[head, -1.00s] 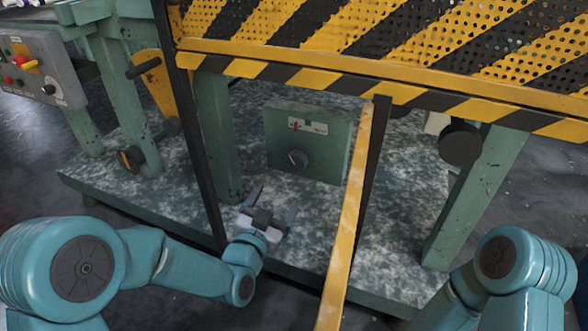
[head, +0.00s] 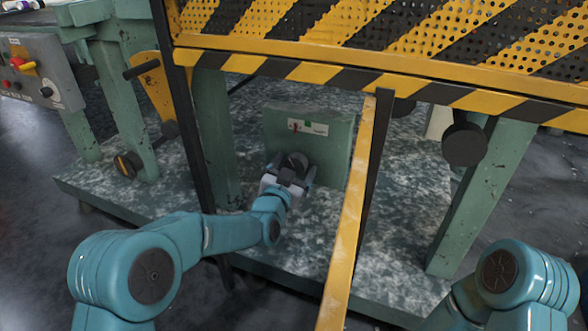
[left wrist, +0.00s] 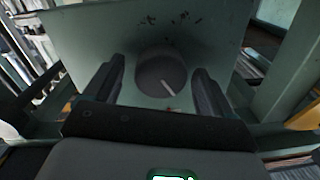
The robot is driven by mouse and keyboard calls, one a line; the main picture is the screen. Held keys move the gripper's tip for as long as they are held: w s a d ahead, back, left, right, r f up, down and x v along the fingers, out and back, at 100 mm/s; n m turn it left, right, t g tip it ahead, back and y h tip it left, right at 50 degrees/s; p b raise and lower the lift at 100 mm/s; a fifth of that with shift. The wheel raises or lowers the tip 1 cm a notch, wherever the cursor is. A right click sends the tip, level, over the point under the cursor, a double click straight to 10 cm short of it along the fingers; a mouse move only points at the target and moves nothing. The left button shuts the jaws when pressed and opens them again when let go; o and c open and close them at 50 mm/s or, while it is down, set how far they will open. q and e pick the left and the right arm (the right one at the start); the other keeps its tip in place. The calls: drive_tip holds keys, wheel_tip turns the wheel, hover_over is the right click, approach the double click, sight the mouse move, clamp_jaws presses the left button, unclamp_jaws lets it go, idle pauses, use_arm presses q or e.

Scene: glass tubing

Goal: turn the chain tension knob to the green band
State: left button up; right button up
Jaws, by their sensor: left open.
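The chain tension knob (head: 298,160) is a round dark knob on the front of a green box (head: 340,148) behind the guard frame. In the left wrist view the knob (left wrist: 161,73) carries a pale pointer line that slants toward the lower right of that picture. A small label plate (head: 308,127) with red and green marks sits above the knob in the head view. My left gripper (head: 291,168) is open at the knob. In the left wrist view its two fingers (left wrist: 157,88) stand on either side of the knob, with gaps showing. My right gripper is out of view.
A yellow slanted bar (head: 352,205) and a dark upright (head: 190,130) flank my left arm. A striped perforated guard (head: 400,45) hangs above. A control box (head: 40,72) and yellow lever (head: 153,85) stand at left. The mottled base plate (head: 400,210) is mostly bare.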

use_arm(q)
drive_tip(key=c, duration=1.1)
drive_tip(key=shift+o, duration=0.2)
drive_tip(key=n, duration=0.3)
drive_tip(key=shift+n, duration=0.4)
drive_tip(key=n, duration=0.8)
drive_tip(key=shift+a+n+g, duration=0.1)
drive_tip(key=shift+n+g, duration=0.3)
drive_tip(key=shift+n, duration=2.1)
